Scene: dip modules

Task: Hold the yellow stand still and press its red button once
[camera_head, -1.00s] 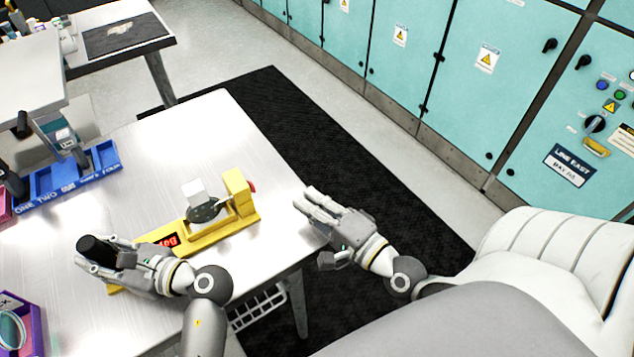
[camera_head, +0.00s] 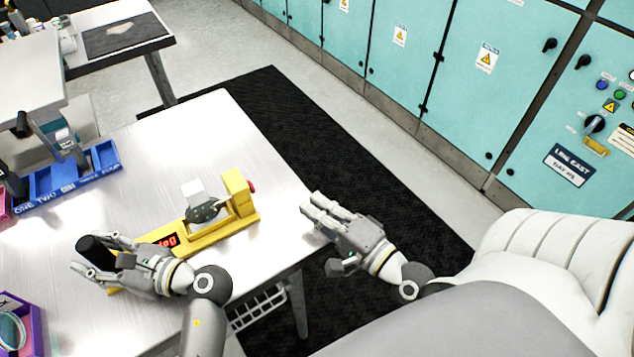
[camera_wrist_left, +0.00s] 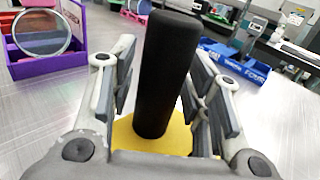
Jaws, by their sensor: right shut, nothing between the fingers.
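The yellow stand (camera_head: 215,229) lies on the metal table, with a red digital display (camera_head: 166,241) and a grey block on it. Its red button (camera_head: 252,186) is on the upright at its right end. A black upright handle (camera_head: 95,248) is at its left end and also shows in the left wrist view (camera_wrist_left: 166,75). My left gripper (camera_head: 100,255) is open around this handle, with a finger on each side and a small gap visible. My right gripper (camera_head: 310,203) is shut and empty, to the right of the button and apart from it, near the table's edge.
A blue bin rack (camera_head: 70,185) stands at the table's left, and a purple box (camera_head: 22,325) at the lower left. The table (camera_head: 150,150) is clear behind the stand. Teal cabinets (camera_head: 390,60) line the far side beyond a black mat.

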